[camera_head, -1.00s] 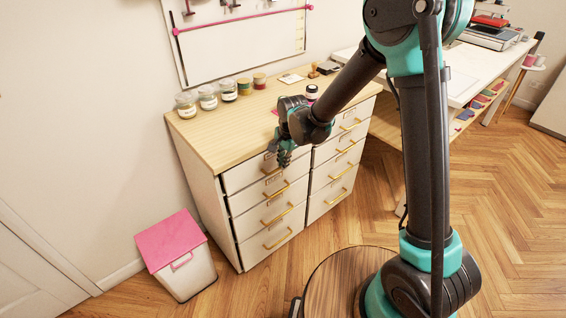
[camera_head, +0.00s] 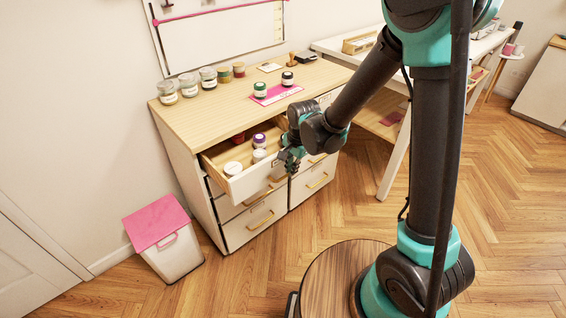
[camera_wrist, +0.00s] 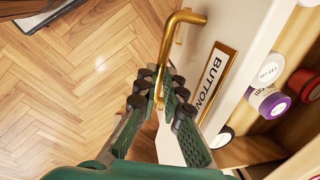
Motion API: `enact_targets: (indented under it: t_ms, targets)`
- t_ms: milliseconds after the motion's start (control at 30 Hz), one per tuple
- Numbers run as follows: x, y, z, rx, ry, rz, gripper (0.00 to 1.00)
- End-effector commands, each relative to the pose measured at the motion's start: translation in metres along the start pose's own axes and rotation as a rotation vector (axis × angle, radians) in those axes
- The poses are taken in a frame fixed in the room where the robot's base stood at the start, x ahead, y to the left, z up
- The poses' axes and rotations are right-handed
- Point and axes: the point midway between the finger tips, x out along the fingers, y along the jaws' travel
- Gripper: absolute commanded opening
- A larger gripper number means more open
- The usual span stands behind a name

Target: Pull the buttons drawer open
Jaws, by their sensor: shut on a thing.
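The buttons drawer (camera_head: 250,182) is the left top drawer of the white cabinet and stands pulled out, with several jars and spools inside. In the wrist view its white front (camera_wrist: 232,45) carries a brass-framed label (camera_wrist: 212,80) reading "BUTTON", with the last part cut off. My gripper (camera_wrist: 160,88) is shut on the brass handle (camera_wrist: 176,32) of this drawer.
Jars (camera_head: 190,84) and a pink mat (camera_head: 277,95) lie on the wooden cabinet top (camera_head: 225,108). Closed drawers (camera_head: 250,222) sit below. A pink-lidded bin (camera_head: 165,240) stands at the left. Wooden floor in front of the cabinet is clear.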

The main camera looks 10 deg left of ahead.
Motion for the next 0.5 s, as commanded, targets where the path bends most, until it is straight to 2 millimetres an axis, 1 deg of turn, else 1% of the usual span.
enact_targets:
  t_ms: [33, 200, 300, 500]
  targets:
    - [-0.003, 0.012, 0.000, 0.001, 0.000, 0.000, 0.00]
    - [-0.008, 0.043, -0.001, 0.001, 0.000, 0.000, 0.00]
    - [-0.011, 0.057, -0.001, 0.001, 0.000, 0.000, 0.00]
    - [-0.014, 0.072, -0.001, 0.001, 0.000, 0.000, 0.00]
